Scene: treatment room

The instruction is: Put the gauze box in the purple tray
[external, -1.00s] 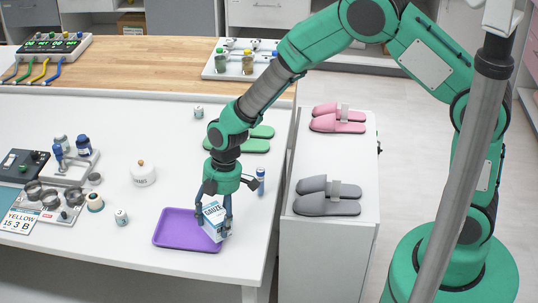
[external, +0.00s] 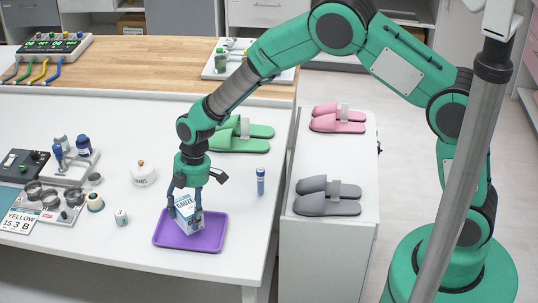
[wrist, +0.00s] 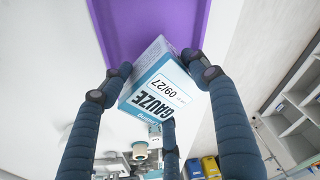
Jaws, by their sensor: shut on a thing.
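The gauze box (external: 187,210) is white and blue with "GAUZE" on its side. My gripper (external: 186,212) is shut on it, with fingers on either side. The box is upright or slightly tilted over the purple tray (external: 218,240), which lies near the front edge of the white table. I cannot tell whether the box bottom touches the tray. In the wrist view, the gauze box (wrist: 152,88) sits between my dark fingers, with the purple tray (wrist: 185,22) behind it.
A blue-capped vial (external: 261,182) stands right of the tray. Green slippers (external: 240,142) lie behind my gripper. A small jar (external: 121,217) and a white swabs pot (external: 143,174) stand to the left. Grey slippers (external: 328,200) rest on the side cabinet.

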